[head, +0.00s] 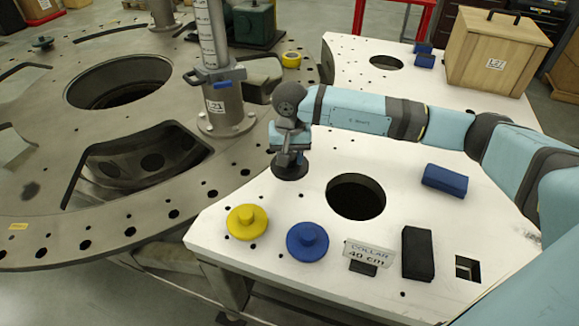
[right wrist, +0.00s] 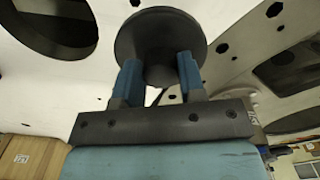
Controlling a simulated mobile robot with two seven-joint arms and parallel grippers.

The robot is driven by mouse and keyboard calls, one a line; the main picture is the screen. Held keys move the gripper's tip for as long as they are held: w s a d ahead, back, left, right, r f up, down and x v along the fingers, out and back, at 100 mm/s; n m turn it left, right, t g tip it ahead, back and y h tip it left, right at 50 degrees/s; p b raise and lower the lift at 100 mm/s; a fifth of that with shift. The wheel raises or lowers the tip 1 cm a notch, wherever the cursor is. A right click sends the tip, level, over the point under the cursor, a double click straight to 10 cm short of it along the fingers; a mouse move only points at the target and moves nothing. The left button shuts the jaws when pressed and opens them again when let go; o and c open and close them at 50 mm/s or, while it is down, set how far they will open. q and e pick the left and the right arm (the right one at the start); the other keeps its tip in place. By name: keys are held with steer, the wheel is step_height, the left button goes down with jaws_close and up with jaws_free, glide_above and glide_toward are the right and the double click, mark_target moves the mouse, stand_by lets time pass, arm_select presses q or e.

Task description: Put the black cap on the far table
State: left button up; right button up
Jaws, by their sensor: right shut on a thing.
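The black cap (head: 290,172) is a dark round disc at the left edge of the near white table (head: 310,215), beyond the yellow and blue caps. My right gripper (head: 291,158) comes down over it and is shut on its upper part. In the right wrist view the cap's wide disc (right wrist: 160,40) shows between and beyond the two blue fingers of my right gripper (right wrist: 160,85). I cannot tell whether the cap still touches the table. The far white table (head: 420,85) stands behind my right arm. My left gripper is not in view.
A yellow cap (head: 247,221), a blue cap (head: 307,241), a collar sign (head: 368,252), a black block (head: 417,253) and a blue block (head: 444,180) sit around a large hole. A wooden box (head: 495,55) and small blue blocks (head: 424,60) occupy the far table.

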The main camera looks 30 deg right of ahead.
mark_target(289, 170)
step_height(289, 170, down, 5)
steer(key=shift+f+p, duration=0.15)
steer(key=shift+p, duration=0.3)
steer(key=shift+f+b, duration=0.2)
steer(key=shift+b, duration=0.1)
steer(key=o, duration=1)
steer(key=shift+r, duration=0.15)
